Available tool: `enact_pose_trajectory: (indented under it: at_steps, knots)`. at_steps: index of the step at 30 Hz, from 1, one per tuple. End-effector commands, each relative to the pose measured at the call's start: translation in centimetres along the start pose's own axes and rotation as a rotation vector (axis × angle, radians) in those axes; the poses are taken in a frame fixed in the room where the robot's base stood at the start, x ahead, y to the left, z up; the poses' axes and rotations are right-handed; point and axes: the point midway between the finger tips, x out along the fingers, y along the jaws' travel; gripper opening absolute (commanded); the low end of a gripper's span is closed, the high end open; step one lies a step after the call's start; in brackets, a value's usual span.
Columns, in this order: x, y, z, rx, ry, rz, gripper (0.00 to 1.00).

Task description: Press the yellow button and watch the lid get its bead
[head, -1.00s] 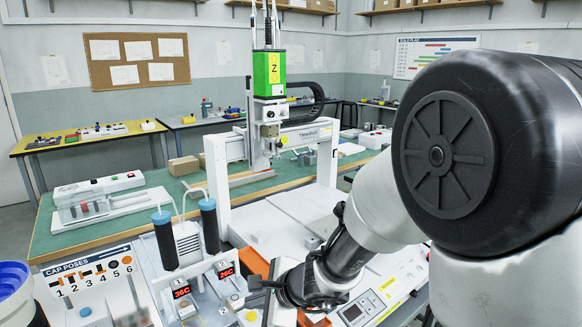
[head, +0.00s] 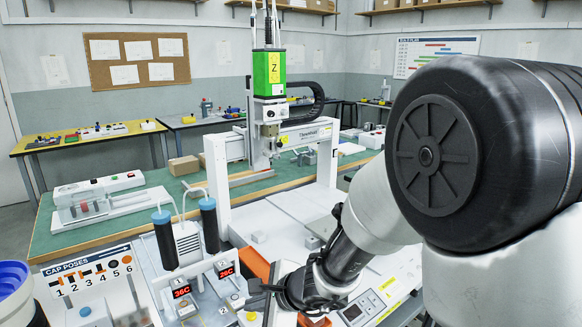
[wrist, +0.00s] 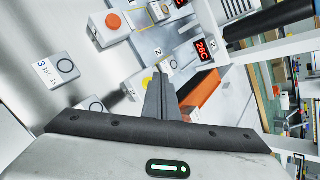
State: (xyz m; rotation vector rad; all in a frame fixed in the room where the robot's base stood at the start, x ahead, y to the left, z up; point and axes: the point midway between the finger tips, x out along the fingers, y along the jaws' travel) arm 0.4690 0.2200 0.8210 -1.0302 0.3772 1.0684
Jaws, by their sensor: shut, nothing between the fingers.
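The yellow button (head: 251,316) shows at the bottom of the head view, just below my gripper (head: 254,287). In the wrist view the yellow button (wrist: 147,79) is partly covered by my shut fingers (wrist: 160,82), whose tips lie beside it in the picture. I cannot tell whether they touch it. My gripper is shut and empty. The gantry with its green Z unit (head: 268,75) stands behind on the green table, its tool raised over the work area. I cannot make out the lid clearly.
Two red 36C and 26C displays (head: 181,291) stand left of my gripper, with dark cylinders (head: 165,240) behind. An orange button (wrist: 114,21) on a grey box and a numbered block (wrist: 58,69) show in the wrist view. A control panel (head: 362,306) lies to the right.

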Motion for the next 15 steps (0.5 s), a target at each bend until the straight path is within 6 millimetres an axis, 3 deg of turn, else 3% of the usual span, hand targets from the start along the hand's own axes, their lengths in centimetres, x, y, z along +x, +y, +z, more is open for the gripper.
enact_pose_trajectory:
  at_steps: [15]
  knots:
    - [0.39,0.30,-0.27,0.000,0.000,0.001,0.00]
